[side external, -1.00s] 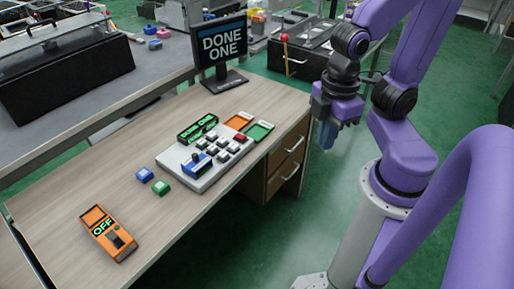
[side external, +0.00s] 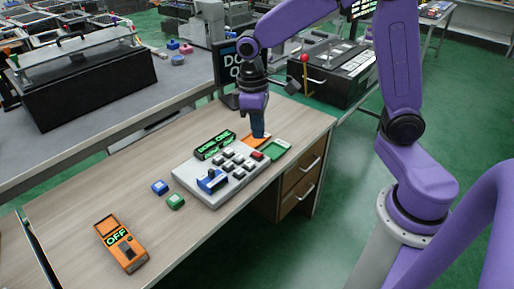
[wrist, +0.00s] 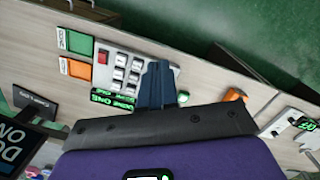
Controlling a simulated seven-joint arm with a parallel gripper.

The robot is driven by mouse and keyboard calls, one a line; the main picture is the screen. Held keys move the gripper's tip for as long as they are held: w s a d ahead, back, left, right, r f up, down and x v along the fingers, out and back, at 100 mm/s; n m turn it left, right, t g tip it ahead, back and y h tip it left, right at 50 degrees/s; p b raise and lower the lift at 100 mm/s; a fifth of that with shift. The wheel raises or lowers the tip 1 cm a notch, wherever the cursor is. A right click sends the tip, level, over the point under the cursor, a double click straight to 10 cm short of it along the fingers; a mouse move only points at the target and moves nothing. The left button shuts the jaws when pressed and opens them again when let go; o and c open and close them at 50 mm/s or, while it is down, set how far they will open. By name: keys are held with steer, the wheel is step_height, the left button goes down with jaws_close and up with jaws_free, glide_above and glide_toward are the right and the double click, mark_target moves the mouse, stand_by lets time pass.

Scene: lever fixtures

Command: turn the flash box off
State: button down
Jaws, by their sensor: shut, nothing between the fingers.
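An orange box (side external: 122,244) with a display reading OFF and a dark switch lies at the near left of the desk. Which object is the flash box is not labelled legibly. My gripper (side external: 258,134) is shut and empty, pointing down near the orange tray behind the keypad, far from the orange box. In the wrist view, my gripper's dark blue fingers (wrist: 155,85) cover part of the keypad. An orange object (wrist: 235,95) and a pale box with green lettering (wrist: 295,123) show at the right there, partly cut off or hidden.
A grey keypad (side external: 222,168) with a blue lever and green display stands mid-desk. Blue (side external: 160,187) and green (side external: 176,201) blocks lie between it and the orange box. A green tray (side external: 276,150) lies beyond the keypad. A monitor (side external: 228,72) stands behind. The desk's left part is mostly clear.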

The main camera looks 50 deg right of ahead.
steer(key=w+d+f+m, duration=0.35)
steer(key=w+d, duration=0.25)
steer(key=w, duration=0.3)
steer(key=m+g, duration=0.1)
steer(key=m, duration=0.1)
glide_above(258, 155)
steer(key=w, duration=0.3)
step_height(258, 155, down, 4)
steer(key=shift+w+f+m+y, duration=0.15)
steer(key=shift+f+m+y, duration=0.15)
steer(key=shift+f, duration=0.2)
steer(key=s+f, duration=0.1)
steer(key=f, duration=0.8)
steer(key=s+f, duration=0.1)
steer(key=f, duration=0.3)
steer(key=shift+s+f, duration=0.35)
steer(key=shift+f, duration=0.1)
